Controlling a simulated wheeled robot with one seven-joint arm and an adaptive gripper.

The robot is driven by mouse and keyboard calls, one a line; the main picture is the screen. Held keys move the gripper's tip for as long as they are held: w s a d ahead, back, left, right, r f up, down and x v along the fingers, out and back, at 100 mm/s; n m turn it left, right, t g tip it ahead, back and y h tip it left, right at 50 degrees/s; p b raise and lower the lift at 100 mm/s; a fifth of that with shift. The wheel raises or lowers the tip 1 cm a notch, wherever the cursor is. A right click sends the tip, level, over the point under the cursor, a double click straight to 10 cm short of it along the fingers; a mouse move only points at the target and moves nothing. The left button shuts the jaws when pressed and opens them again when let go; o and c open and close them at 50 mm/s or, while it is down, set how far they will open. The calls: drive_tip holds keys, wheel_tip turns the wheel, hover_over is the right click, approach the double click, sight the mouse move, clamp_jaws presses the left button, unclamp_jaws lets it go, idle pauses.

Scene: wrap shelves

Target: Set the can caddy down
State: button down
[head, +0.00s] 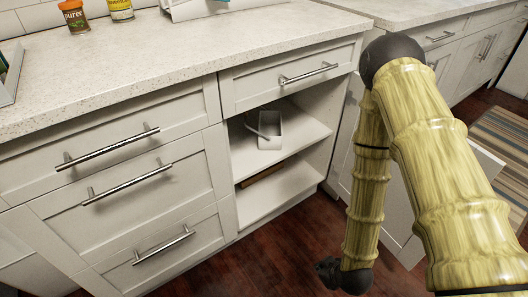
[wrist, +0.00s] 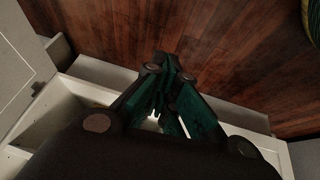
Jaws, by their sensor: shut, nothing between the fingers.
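A small white open box (head: 270,130), which looks like the can caddy, rests upright on the upper shelf inside the open cabinet. A thin grey handle-like bar slants out at its left. I cannot tell for sure that it is the caddy. In the wrist view my gripper (wrist: 165,78) is shut and empty, its teal-lined fingers together. It is over pale cabinet edges with dark floor beyond. In the head view my arm hangs on the right, apart from the box, and the fingers cannot be made out. No caddy shows in the wrist view.
The upper shelf (head: 300,127) has bare room around the box. A brown flat item (head: 262,174) lies on the lower shelf. An open cabinet door (head: 400,215) stands behind my arm. Two jars, orange (head: 74,16) and yellow (head: 120,9), stand on the counter (head: 150,55).

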drive_tip(key=w+a+r+n+t+y+b, duration=0.25)
drive_tip(key=w+a+r+n, duration=0.2)
drive_tip(key=w, duration=0.35)
drive_tip(key=w+a+r+n+t+y+b, duration=0.1)
drive_tip(key=w+a+r+n+t, duration=0.3)
drive_tip(key=w, duration=0.5)
drive_tip(key=w+a+r+n+t+y+b, duration=0.2)
drive_tip(key=w+a+r+n+y, duration=0.1)
drive_tip(key=r+n, duration=0.25)
drive_tip(key=w+a+r+n+t+y+b, duration=0.1)
drive_tip(key=w+a+r+n+y, duration=0.1)
drive_tip(key=w+r+n, duration=0.3)
drive_tip(key=shift+m, duration=0.3)
drive_tip(key=b+x, duration=0.1)
drive_tip(key=x, duration=0.2)
drive_tip(key=b+x, duration=0.2)
drive_tip(key=x, duration=0.2)
drive_tip(key=b+x, duration=0.2)
drive_tip(key=x, duration=0.1)
drive_tip(key=shift+w+d+r, duration=0.2)
drive_tip(key=shift+w+r, duration=0.2)
drive_tip(key=shift+w, duration=0.1)
drive_tip(key=shift+w+r+b, duration=0.1)
drive_tip(key=shift+w+b, duration=0.2)
drive_tip(key=shift+w, duration=0.35)
